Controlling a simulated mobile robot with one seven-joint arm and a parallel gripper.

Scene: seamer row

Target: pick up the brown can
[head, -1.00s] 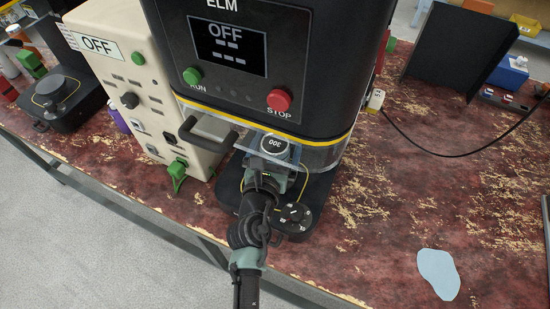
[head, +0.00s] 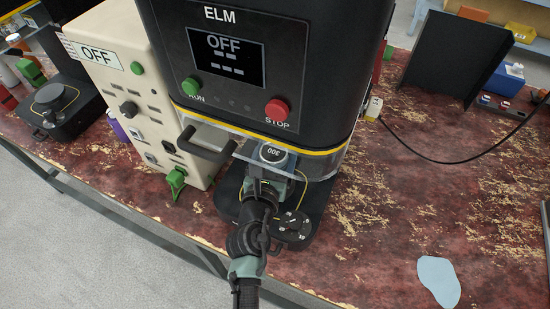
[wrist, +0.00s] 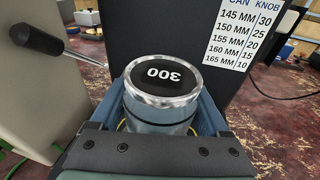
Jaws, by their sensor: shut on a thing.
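In the wrist view the can (wrist: 163,78) fills the middle. Its side looks metallic grey, and I see no brown on it. My gripper (head: 271,175) is shut on the can, with one blue-grey finger on each side in the wrist view (wrist: 163,112). The lower part of the can is hidden by my gripper. Whether the can touches the seamer's base (head: 312,205) is hidden.
A clear guard (head: 316,163) and a black handle (head: 206,142) are close to the can. A numbered knob (head: 293,226) sits on the base at the right. A beige control box (head: 140,90) stands at left. The bench at right is mostly clear, with a pale blue patch (head: 439,280).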

